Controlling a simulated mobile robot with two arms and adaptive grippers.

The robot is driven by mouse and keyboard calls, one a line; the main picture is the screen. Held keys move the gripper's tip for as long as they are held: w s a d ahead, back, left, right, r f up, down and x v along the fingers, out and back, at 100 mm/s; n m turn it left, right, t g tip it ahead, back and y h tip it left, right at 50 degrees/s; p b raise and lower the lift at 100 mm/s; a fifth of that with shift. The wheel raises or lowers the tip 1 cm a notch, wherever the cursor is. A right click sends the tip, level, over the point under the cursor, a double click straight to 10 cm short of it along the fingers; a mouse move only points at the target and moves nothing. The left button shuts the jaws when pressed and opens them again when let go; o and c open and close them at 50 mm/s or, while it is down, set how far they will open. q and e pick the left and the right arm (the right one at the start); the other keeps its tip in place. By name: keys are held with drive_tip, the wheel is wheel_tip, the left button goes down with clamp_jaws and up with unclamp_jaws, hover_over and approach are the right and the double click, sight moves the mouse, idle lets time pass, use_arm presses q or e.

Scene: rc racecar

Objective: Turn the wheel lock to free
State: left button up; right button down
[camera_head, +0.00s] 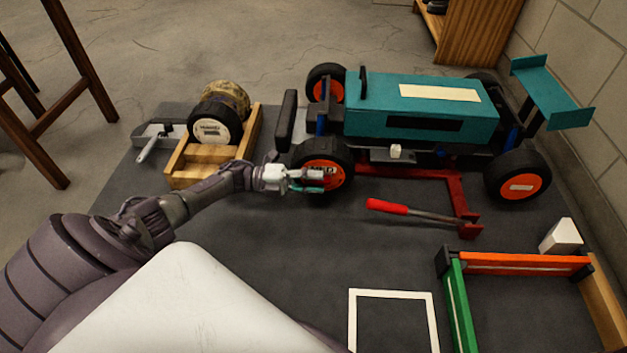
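The teal RC racecar (425,103) stands raised on a red jack at the back of the dark mat. Its near front wheel (340,157) has a black tire and an orange hub. My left gripper (318,179) is at the face of this wheel, its fingers pointing right over the hub. The fingers and part of the arm cover the hub's middle, so the wheel lock cannot be made out clearly. A small red part shows between or behind the fingers. I cannot tell whether they are closed on it. My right gripper is out of view.
A wooden rack (188,181) with spare wheels (214,120) stands left of the car. The jack's red handle (388,207) lies right of my gripper. A white square outline (390,292) and an orange-green frame (525,262) are in front. A wall is at right.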

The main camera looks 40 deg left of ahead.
use_arm(q)
drive_tip(key=shift+a, duration=0.2)
drive_tip(key=v, duration=1.1)
drive_tip(key=shift+s+a, duration=0.3)
